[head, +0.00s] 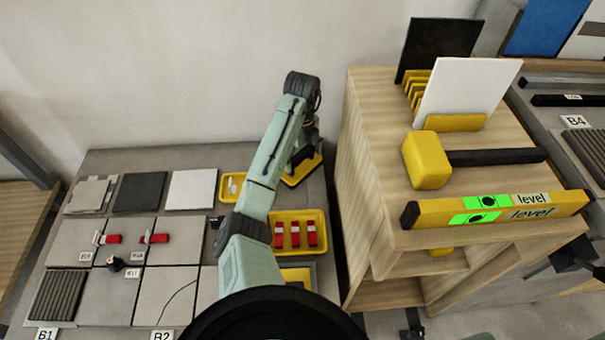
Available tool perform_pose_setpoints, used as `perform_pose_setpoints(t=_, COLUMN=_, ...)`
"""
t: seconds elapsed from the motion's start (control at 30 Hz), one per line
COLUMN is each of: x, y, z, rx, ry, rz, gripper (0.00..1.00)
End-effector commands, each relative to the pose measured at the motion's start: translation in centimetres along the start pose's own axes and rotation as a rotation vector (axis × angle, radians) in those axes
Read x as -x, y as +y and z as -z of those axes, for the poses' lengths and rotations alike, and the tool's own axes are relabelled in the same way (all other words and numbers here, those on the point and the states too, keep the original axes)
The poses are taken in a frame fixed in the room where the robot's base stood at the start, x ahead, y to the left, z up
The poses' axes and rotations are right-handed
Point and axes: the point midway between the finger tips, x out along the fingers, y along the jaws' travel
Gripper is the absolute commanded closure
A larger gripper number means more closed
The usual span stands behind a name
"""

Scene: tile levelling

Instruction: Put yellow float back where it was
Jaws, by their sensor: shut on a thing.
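My gripper (302,156) points down at the far right of the grey work table, beyond the yellow tray of red pieces. It is shut on the yellow float (314,172), whose yellow edge shows beneath and around the dark fingers. The float is low, at table height or just above it; I cannot tell whether it touches the table. My forearm and the fingers hide part of the float and the exact grip.
A yellow tray (322,220) holds red clips. A smaller yellow tray (228,195) is left of my arm. Tiles (108,260) cover the table's left. At right, a wooden shelf (375,150) bears a mallet (427,160) and a yellow level (440,213).

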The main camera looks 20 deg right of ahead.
Motion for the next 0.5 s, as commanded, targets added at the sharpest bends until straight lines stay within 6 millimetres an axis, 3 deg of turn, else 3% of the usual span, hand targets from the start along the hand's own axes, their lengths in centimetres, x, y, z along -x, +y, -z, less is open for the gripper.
perform_pose_setpoints(t=0.03, x=-1.5, y=-0.1, z=0.1, rx=-0.001, ry=0.002, rz=0.001, gripper=0.53)
perform_pose_setpoints(t=0.5, x=-6.1, y=-0.1, z=-0.1, rx=0.001, ry=-0.001, rz=0.0, gripper=0.53)
